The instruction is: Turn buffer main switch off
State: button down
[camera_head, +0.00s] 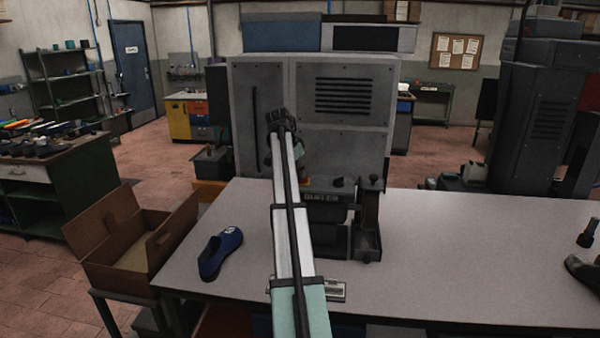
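The grey machine (344,135) stands at the back of the grey table, with a slotted vent and a lower front unit with a lettered strip (322,197). The lettering is too small to read surely. I cannot tell which part is the buffer main switch; my arm covers some of the front. My gripper (277,122) is in front of the machine's left half, seen from behind. Its fingers are hidden, so I cannot tell whether it is open or touching anything.
A blue shoe (221,252) lies on the table (460,250) left of my arm. An open cardboard box (120,262) stands at the table's left. A dark post-like fixture (368,225) stands right of the front unit. The table's right middle is clear; dark objects (588,270) lie at its right edge.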

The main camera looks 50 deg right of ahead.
jog(key=shift+n, duration=0.3)
jog(key=n+t+b, duration=0.1)
jog(key=n, duration=0.1)
jog(key=shift+s+f+n+b, duration=0.1)
jog(key=shift+n+b, duration=0.2)
jog(key=shift+b, duration=0.05)
jog(key=n+t+b, duration=0.1)
jog(key=n+t, duration=0.1)
jog(key=n, duration=0.3)
jog(key=shift+s, duration=0.1)
jog(key=n+t, duration=0.1)
jog(key=n, duration=0.1)
jog(key=n+y+b, duration=0.1)
jog(key=n, duration=0.2)
jog(key=shift+s+d+t+y, duration=0.1)
jog(key=shift+d+t+y, duration=0.05)
jog(key=shift+t+y, duration=0.2)
jog(key=n+t+y+b, duration=0.1)
jog(key=n, duration=0.3)
jog(key=shift+n, duration=0.4)
jog(key=shift+y, duration=0.25)
jog(key=c, duration=1.2)
grip_release()
